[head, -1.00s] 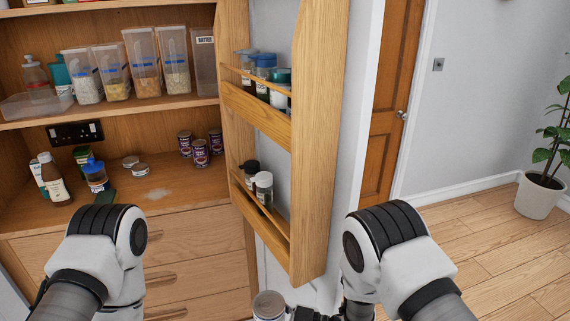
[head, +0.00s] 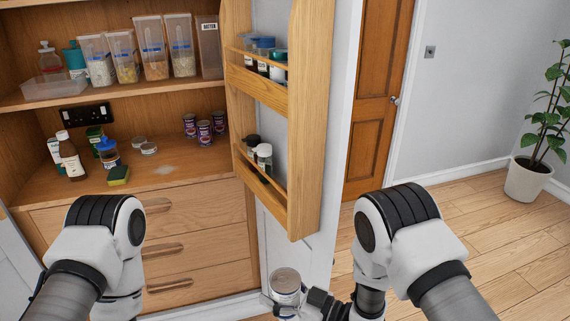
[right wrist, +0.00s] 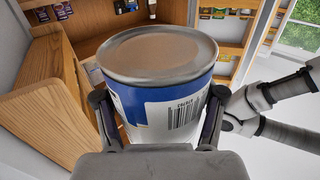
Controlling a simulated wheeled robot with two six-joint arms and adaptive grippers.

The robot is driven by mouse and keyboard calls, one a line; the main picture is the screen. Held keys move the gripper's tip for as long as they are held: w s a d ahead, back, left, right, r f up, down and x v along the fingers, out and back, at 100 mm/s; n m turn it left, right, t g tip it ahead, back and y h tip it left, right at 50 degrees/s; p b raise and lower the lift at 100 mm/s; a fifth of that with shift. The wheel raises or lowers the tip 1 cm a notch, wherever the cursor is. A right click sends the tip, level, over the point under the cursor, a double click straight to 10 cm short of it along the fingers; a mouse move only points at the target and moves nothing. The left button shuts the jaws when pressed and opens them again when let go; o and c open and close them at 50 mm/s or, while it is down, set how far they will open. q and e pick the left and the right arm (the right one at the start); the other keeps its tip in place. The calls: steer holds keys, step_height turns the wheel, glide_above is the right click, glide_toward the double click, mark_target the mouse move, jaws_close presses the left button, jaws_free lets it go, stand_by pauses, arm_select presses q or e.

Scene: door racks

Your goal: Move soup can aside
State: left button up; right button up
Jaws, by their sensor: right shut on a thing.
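The soup can (head: 285,282) is low in the middle of the head view, upright, with a plain grey top. In the right wrist view the can (right wrist: 160,85) shows a blue and white label with a barcode. My right gripper (head: 284,303) is shut on it, with one finger on each side, and holds it in front of the cupboard door's rack. The can's lower part is hidden in both views. My left arm (head: 105,235) comes in at the left of the head view; its gripper does not show there.
The open door's wooden rack (head: 310,130) holds several jars just beyond the can. Several small purple cans (head: 204,130), bottles and a sponge (head: 118,176) stand on the cupboard counter (head: 190,165), which has bare room in front. Open floor (head: 490,230) lies to the right.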

steer(key=w+d+m+t+h, duration=0.3)
steer(key=d+m+t+h, duration=0.3)
steer(key=d, duration=0.4)
steer(key=w+d+m+t+h, duration=0.2)
steer(key=d+m+t+h, duration=0.3)
steer(key=d+h, duration=0.5)
steer(key=shift+m+g, duration=0.7)
steer(key=s+r, duration=0.1)
steer(key=s+d+r, duration=0.2)
steer(key=s, duration=0.1)
steer(key=shift+s+r, duration=0.1)
steer(key=shift+r, duration=0.15)
steer(key=shift+a, duration=0.1)
